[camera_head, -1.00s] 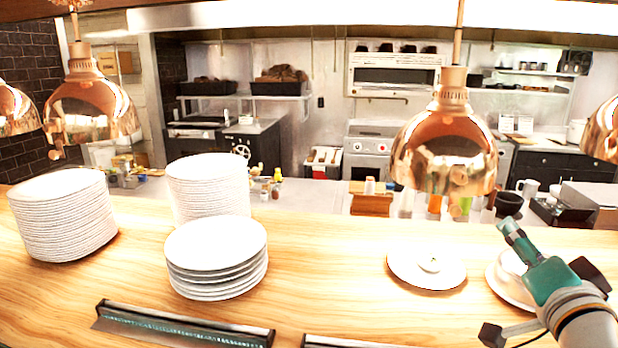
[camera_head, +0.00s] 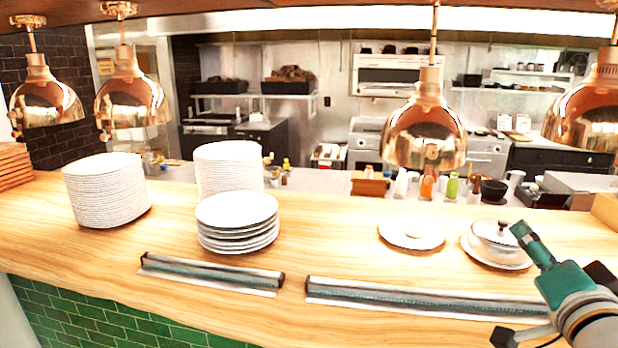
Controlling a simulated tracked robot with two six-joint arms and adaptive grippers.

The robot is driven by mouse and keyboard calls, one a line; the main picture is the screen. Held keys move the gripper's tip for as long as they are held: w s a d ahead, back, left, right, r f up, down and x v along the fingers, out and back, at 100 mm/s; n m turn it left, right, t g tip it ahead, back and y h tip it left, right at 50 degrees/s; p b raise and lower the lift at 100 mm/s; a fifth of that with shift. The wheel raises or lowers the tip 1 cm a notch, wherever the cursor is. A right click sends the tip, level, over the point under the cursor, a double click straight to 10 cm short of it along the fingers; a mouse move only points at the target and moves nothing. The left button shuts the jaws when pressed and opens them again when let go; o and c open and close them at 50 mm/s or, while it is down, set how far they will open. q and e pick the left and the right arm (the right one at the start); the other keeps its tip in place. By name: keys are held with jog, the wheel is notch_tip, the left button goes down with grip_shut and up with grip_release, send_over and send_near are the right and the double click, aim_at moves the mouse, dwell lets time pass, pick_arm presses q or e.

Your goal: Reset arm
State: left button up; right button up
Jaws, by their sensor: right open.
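My right gripper (camera_head: 527,240) is at the lower right, at the end of my grey and teal right arm. It is open and appears empty. It shows in front of a lidded white bowl (camera_head: 492,234) on a plate; whether they touch is unclear, but I see no grip on it. A white plate (camera_head: 412,234) with a small item on it lies to the left of the gripper. My left gripper is not in view.
White plate stacks (camera_head: 105,192) stand on the wooden counter (camera_head: 335,225) at left and centre. Two ticket rails (camera_head: 420,300) run along its front edge. Copper heat lamps (camera_head: 425,130) hang above. The counter between the short stack and the single plate is clear.

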jog(key=w+a+f+n+g+y, duration=0.1)
jog(key=w+a+f+g, duration=0.15)
jog(key=f, duration=0.75)
jog(key=w+a+f+n+g+y, duration=0.15)
jog(key=w+f, duration=0.25)
jog(key=f, duration=0.6)
jog(key=s+a+f+n+g+y, duration=0.1)
jog(key=a+f+g, duration=0.1)
jog(key=f, duration=0.7)
jog(key=a+f+n+g+y, duration=0.1)
jog(key=a+f+g, duration=0.15)
jog(key=f, duration=0.65)
jog(key=s+a+f+n+g+y, duration=0.1)
jog(key=s+a+f+g, duration=0.15)
jog(key=s+f, duration=0.4)
jog(key=s+a+f+n+g+y, duration=0.1)
jog(key=s+a+f+g, duration=0.2)
jog(key=f, duration=0.6)
jog(key=s+a+f+n+g+y, duration=0.1)
jog(key=s+a+f, duration=0.2)
jog(key=s, duration=0.3)
jog(key=s+a+f+n+g+y, duration=0.1)
jog(key=s+a+f+n+g, duration=0.1)
jog(key=s, duration=0.4)
jog(key=shift+s+a+f, duration=0.2)
jog(key=shift+a+f, duration=0.45)
jog(key=shift+a, duration=0.55)
